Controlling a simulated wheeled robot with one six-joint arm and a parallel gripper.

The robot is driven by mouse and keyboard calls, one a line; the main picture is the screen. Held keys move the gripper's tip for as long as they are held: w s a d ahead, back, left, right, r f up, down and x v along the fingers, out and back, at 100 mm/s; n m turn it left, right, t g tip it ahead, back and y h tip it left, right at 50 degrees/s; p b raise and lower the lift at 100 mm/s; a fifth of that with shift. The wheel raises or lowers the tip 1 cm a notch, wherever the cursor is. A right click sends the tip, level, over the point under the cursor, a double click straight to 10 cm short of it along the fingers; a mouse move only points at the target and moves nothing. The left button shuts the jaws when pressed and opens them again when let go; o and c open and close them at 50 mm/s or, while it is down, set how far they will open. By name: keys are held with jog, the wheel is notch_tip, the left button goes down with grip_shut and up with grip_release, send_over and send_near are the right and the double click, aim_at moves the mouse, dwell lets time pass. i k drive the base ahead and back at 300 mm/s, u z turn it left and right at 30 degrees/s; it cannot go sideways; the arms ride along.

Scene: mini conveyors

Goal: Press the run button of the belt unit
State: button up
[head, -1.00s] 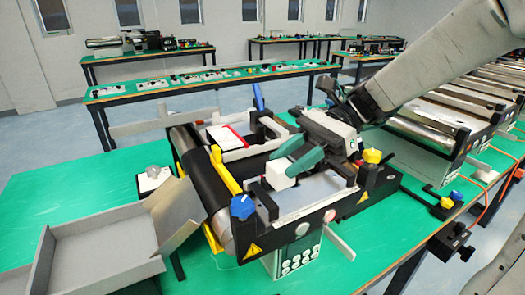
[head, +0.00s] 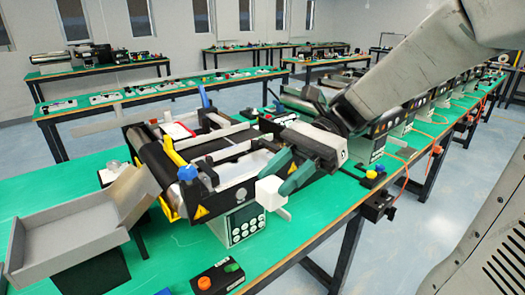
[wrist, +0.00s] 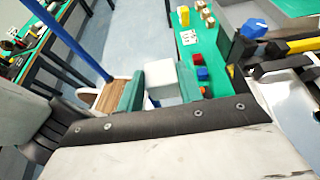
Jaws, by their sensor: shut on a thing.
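The belt unit (head: 150,150) lies on the green table, with a dark belt, rollers and blue and yellow knobs. A grey panel with several pale round buttons (head: 244,226) is on its front end. A dark box (head: 232,279) with an orange button (head: 204,283) and a green button (head: 232,267) sits near the table's front edge. No label tells which button is run. My gripper (head: 280,185) is shut on a white cube (head: 270,193), held in the air right of the panel. The cube (wrist: 160,76) also shows between the green fingers in the wrist view.
A grey open tray (head: 70,240) stands at the left. More conveyors line the table behind my arm. A small unit with a yellow and blue knob (head: 375,170) is at the right edge. Floor is free beyond the front edge.

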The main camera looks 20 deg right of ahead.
aim_at(251, 137)
jog(key=k, duration=0.5)
jog(key=z, duration=1.6)
jog(key=i, duration=1.2)
jog(key=u, duration=2.1)
jog(key=i, duration=0.5)
jog(key=u, duration=0.05)
